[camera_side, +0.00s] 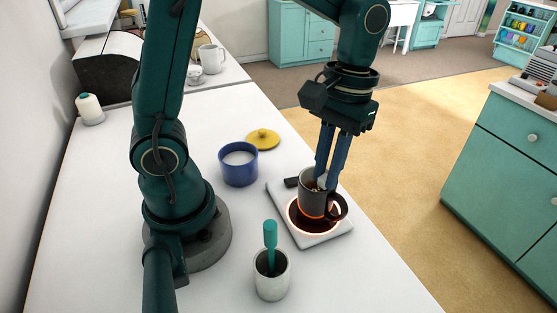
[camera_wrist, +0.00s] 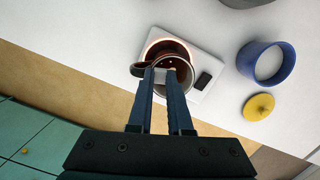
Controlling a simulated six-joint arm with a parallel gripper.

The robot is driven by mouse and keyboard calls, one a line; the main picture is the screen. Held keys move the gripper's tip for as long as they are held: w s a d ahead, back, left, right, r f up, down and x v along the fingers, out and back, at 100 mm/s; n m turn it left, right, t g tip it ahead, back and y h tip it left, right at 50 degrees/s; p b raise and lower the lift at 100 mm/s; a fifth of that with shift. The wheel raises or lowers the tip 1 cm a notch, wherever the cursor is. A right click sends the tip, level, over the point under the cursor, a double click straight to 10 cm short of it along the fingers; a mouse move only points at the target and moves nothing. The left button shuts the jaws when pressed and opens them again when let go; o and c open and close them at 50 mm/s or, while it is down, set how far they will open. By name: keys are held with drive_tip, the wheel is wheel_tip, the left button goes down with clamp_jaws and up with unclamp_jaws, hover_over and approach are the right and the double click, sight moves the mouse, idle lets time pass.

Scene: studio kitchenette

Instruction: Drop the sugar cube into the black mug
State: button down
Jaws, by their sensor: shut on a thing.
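The black mug (camera_side: 311,203) looks dark grey and stands upright on a white warmer plate (camera_side: 318,239) with a glowing orange-red ring. Its handle faces the front right in the side view. In the wrist view the mug (camera_wrist: 187,79) is partly hidden behind my fingers. My gripper (camera_side: 325,181) points down with its fingertips at the mug's mouth. It is shut on a small white sugar cube (camera_side: 321,183), mostly hidden by the fingers. In the wrist view the cube (camera_wrist: 171,75) shows as a pale patch between the fingertips (camera_wrist: 171,74).
A blue pot (camera_side: 239,170) with white contents stands left of the warmer, its yellow lid (camera_side: 263,139) lying behind it. A white cup (camera_side: 271,283) holding a teal-handled tool stands in front. A spool-like white object (camera_side: 89,110) is at far left. The counter's right edge is close to the warmer.

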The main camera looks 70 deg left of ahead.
drive_tip(key=c, duration=0.8)
unclamp_jaws()
drive_tip(key=shift+o, duration=0.2)
drive_tip(key=shift+w+a+r, duration=0.1)
drive_tip(key=shift+w+r, duration=0.1)
drive_tip(key=shift+r, duration=1.1)
drive_tip(key=shift+w+a+r, duration=0.1)
drive_tip(key=shift+w+r, duration=0.05)
drive_tip(key=shift+r, duration=1.1)
